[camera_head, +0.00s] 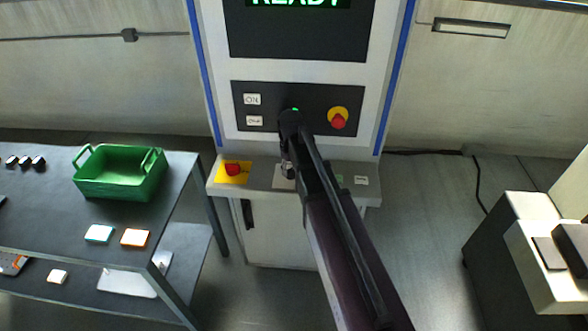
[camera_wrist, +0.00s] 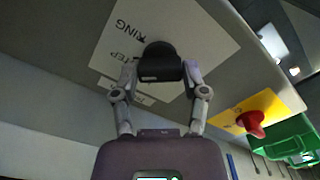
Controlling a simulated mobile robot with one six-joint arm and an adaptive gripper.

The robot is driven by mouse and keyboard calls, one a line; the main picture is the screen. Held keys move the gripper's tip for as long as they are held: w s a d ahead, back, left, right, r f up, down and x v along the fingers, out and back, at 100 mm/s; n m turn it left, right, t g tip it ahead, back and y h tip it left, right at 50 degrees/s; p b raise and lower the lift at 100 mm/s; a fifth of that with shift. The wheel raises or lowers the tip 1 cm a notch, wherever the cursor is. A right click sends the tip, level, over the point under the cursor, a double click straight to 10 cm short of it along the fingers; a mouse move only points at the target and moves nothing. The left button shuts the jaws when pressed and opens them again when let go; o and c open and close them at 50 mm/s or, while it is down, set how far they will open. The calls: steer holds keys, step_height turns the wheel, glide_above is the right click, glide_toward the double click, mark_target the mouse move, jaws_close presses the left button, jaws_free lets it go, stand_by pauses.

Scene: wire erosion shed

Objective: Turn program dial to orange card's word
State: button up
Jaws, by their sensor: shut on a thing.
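The program dial is a black knob (camera_wrist: 160,58) on a white label plate (camera_wrist: 215,48) in the wrist view. My gripper (camera_wrist: 161,78) is shut on the dial, one finger on each side. The words "RING" and "STEP" show on the plate; another word lower down is partly hidden by a finger. I cannot tell where the dial's pointer stands. In the head view my gripper (camera_head: 287,168) is over the machine's front ledge, and the dial is hidden. The orange card (camera_head: 134,238) lies on the left bench; its word is too small to read.
A cyan card (camera_head: 99,233) lies left of the orange one, near a green crate (camera_head: 120,187). A red switch on a yellow plate (camera_head: 233,171) sits left of the dial. A red emergency button (camera_head: 339,121) is on the upright panel below a screen showing "READY" (camera_head: 297,30).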

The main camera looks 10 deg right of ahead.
steer(key=shift+s, duration=0.2)
steer(key=o, duration=1.2)
steer(key=shift+c, duration=0.2)
steer(key=shift+w, duration=0.15)
steer(key=shift+r, duration=0.1)
